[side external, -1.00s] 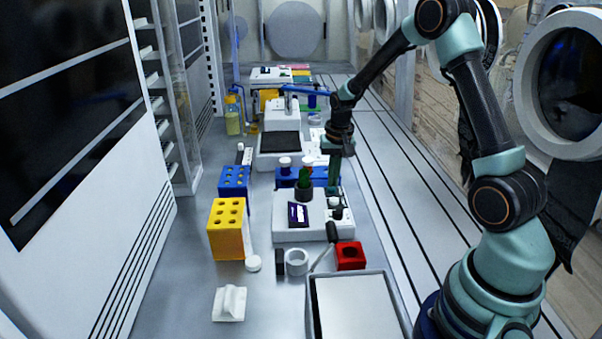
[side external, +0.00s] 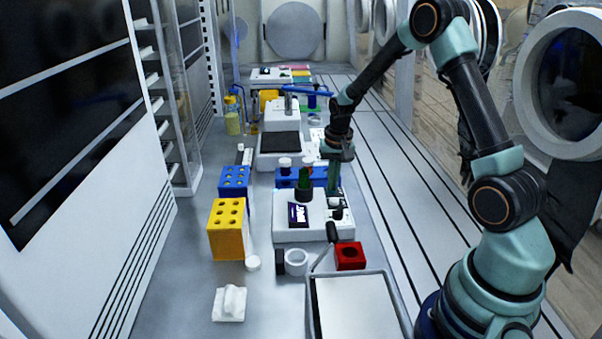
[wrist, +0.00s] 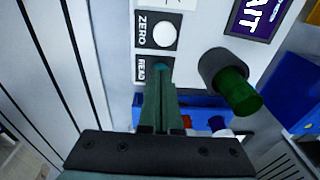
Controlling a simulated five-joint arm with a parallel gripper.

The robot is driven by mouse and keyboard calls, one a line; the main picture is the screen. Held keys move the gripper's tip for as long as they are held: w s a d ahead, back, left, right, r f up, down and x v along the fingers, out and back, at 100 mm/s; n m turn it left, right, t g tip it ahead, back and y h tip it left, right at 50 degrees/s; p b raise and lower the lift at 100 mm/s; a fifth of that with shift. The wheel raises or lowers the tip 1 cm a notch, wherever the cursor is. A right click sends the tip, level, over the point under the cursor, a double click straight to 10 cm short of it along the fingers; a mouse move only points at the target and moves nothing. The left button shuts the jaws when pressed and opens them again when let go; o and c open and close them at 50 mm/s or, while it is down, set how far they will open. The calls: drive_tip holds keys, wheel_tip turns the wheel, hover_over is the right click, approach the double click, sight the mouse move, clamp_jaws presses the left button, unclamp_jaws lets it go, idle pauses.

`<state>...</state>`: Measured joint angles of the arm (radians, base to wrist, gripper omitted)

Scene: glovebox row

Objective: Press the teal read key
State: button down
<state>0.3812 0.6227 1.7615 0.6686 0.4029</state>
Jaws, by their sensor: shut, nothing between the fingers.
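The teal read key (wrist: 162,67) is partly visible in the wrist view, beside the label READ on a white instrument (side external: 290,233). My gripper (wrist: 161,84) is shut and empty, its fingertips over the key and covering part of it. I cannot tell whether they touch it. In the side view my gripper (side external: 333,191) points down at the right part of the instrument, and the key is hidden there. A round white key (wrist: 165,35) labelled ZERO sits next to the read key. The dark display (wrist: 262,14) shows letters ending in "AIT".
A dark holder with a green-capped tube (wrist: 238,92) stands on the instrument close to my fingers. A blue rack (side external: 318,177) lies just behind. A yellow rack (side external: 226,235), a red block (side external: 350,256) and a tray (side external: 393,292) are nearby. The grooved strip at right is clear.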

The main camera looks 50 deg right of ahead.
wheel_tip(320, 180, up, 14)
drive_tip(key=s, duration=0.1)
drive_tip(key=shift+a, duration=0.2)
drive_tip(key=shift+s, duration=0.1)
idle(0.7)
drive_tip(key=s+a+r+n+t, duration=0.2)
drive_tip(key=s+a+r+n, duration=0.1)
drive_tip(key=s+a, duration=0.3)
drive_tip(key=s+a+r+n+t, duration=0.2)
drive_tip(key=s+a+n, duration=0.4)
drive_tip(key=a, duration=0.4)
drive_tip(key=shift+s+a+r+t, duration=0.2)
drive_tip(key=shift+a+r+t, duration=0.1)
drive_tip(key=shift+r, duration=0.45)
